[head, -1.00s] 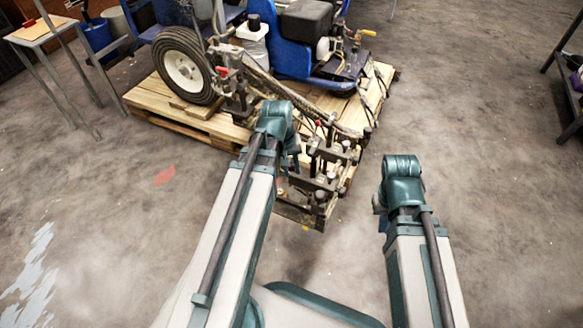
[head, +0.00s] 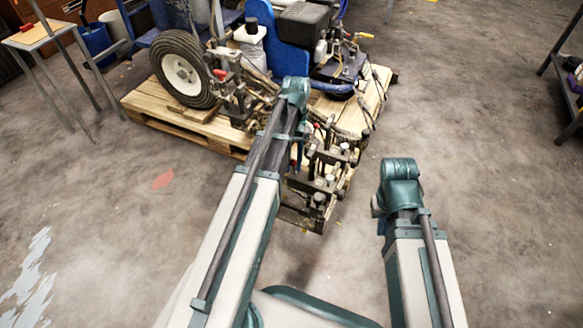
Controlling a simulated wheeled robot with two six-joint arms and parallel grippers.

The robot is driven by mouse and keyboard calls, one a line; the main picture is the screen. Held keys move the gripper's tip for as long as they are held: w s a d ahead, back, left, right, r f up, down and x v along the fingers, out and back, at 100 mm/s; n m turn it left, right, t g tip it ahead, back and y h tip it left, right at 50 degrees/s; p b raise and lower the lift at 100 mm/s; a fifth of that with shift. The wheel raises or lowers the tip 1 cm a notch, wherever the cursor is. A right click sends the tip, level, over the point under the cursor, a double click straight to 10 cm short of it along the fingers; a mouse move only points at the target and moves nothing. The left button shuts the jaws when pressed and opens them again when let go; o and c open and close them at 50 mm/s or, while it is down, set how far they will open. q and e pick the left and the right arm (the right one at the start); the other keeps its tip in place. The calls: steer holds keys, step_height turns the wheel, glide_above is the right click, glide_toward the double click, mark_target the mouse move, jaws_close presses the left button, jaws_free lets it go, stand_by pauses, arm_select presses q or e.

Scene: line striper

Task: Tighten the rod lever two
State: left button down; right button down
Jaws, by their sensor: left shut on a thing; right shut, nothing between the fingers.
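The line striper (head: 286,40) stands on a wooden pallet, its metal bracket assembly (head: 322,180) of rods, clamps and levers reaching over the near side. My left arm reaches to this assembly, with its wrist over the rods. My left gripper (head: 298,155) points down among them, mostly hidden behind my own arm. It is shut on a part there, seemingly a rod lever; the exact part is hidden. I cannot pick out rod lever two for certain. My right gripper (head: 377,206) is shut and empty, largely hidden below its wrist, to the right of the assembly and apart from it.
The wooden pallet (head: 170,110) and the black tire (head: 184,70) lie beyond my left arm. A small table (head: 38,32) stands at the far left, and a dark shelf (head: 566,80) at the right edge. The concrete floor (head: 480,130) on the right is clear.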

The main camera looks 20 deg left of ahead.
arm_select(q)
steer(key=shift+w, duration=0.1)
stand_by(0.3)
steer(key=c, duration=0.7)
jaws_free()
steer(key=p+v, duration=1.2)
steer(key=v, duration=0.1)
steer(key=shift+w+r+p, duration=0.3)
